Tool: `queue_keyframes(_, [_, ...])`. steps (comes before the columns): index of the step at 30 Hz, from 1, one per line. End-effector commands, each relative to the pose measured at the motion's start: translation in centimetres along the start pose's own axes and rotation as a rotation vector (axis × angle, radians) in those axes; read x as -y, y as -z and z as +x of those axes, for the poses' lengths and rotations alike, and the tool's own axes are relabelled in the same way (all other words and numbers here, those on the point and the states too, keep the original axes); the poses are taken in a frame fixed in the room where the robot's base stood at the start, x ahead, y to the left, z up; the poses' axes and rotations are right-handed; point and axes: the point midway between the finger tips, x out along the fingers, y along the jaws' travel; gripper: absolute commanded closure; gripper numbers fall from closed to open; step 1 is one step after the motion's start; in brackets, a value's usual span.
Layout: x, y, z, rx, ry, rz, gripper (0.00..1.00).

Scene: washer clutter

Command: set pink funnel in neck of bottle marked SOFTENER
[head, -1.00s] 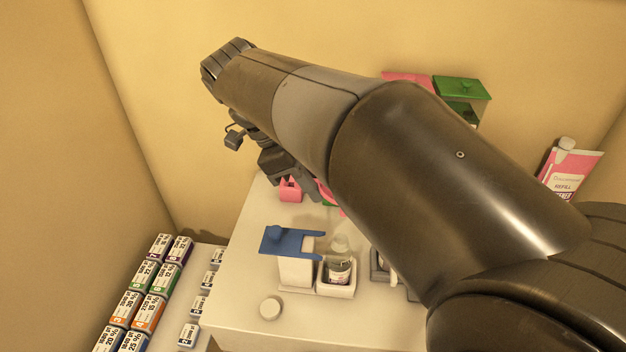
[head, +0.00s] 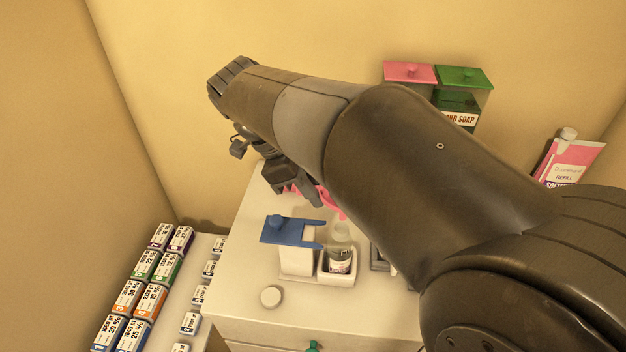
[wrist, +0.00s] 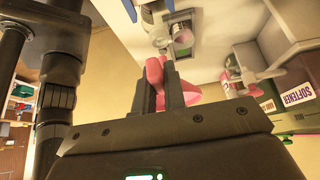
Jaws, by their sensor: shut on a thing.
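My gripper (wrist: 168,92) is shut on the pink funnel (wrist: 190,92), which shows on both sides of the fingers in the wrist view. In the head view my gripper (head: 296,190) is over the back of the white counter, with pink (head: 330,203) showing beside it, partly hidden by my arm. A label reading SOFTENER (wrist: 297,97) shows at the right of the wrist view, on a container only partly in view. In the head view a small clear bottle (head: 340,256) stands in a white holder; I cannot read its label.
A blue bracket (head: 290,231) lies over a white box beside the small bottle. A round white cap (head: 271,297) lies at the front. Boxes with pink (head: 410,72) and green (head: 463,77) lids and a pink refill pouch (head: 572,165) stand behind. Labelled packs (head: 128,297) fill the lower left.

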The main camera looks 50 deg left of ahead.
Motion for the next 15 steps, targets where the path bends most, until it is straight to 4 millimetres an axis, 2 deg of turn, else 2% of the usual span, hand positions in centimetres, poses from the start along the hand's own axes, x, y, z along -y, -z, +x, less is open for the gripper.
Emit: queue_keyframes(15, [0.0,-1.5,2.8,-0.001,0.0,0.0,1.0])
